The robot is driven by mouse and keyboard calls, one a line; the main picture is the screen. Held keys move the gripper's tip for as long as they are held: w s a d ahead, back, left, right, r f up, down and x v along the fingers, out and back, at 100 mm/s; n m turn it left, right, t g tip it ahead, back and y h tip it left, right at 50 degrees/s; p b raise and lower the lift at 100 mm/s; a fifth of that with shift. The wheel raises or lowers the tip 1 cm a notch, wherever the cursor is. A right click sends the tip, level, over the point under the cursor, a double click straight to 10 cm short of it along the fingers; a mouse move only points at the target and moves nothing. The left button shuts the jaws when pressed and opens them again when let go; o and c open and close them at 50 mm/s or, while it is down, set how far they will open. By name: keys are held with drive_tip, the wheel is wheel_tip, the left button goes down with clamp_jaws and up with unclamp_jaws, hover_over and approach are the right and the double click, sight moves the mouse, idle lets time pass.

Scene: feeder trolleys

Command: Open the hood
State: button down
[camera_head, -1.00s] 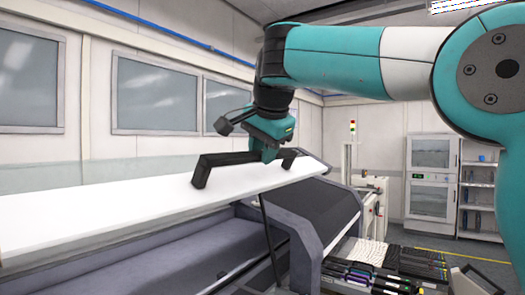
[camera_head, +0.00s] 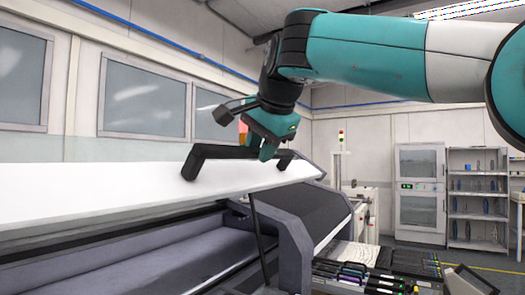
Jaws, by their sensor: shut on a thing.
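The hood (camera_head: 110,190) is a long white panel across the left and middle of the view. It is raised and slopes, with a dark gap between it and the grey machine body below. A black bar handle (camera_head: 218,152) stands on its upper face. My gripper (camera_head: 266,152) is shut on the handle, coming down on it from above near its middle. The fingertips are partly hidden by the teal gripper body. A thin dark strut (camera_head: 258,235) stands under the hood's right part.
The grey machine body (camera_head: 293,255) lies under the hood. Feeders (camera_head: 360,277) with dark and coloured ends sit at the lower right. A white cabinet (camera_head: 420,195) and a shelf rack (camera_head: 477,200) stand at the back right. Windows line the left wall.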

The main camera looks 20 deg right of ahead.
drive_tip(key=c, duration=0.9)
unclamp_jaws()
drive_tip(key=shift+p+v, duration=4.7)
drive_tip(key=shift+v, duration=4.05)
